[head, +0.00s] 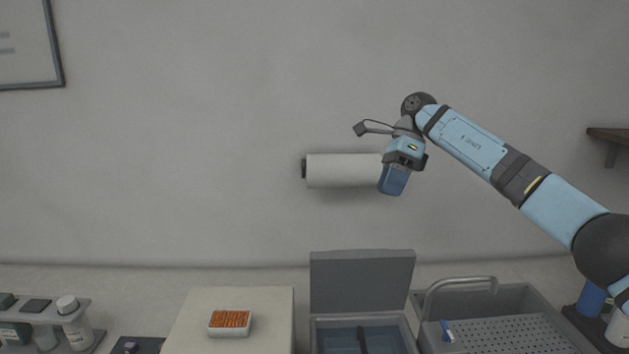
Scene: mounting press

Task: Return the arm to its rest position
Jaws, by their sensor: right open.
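My right arm (473,142) comes in from the right, raised well above the bench and bent down at the wrist. My right gripper (393,181) hangs in front of the wall, in front of the right end of a white paper roll. Its fingers point down and are open, with nothing seen between them. My left gripper is not in view.
Below stand a grey open-lidded box (361,283), a basin with a perforated tray (512,335) and a curved tap (459,284), and a pale block (190,325) bearing a small orange-topped box (230,322). A bottle rack (78,308) is at left, a wall shelf (608,134) at right.

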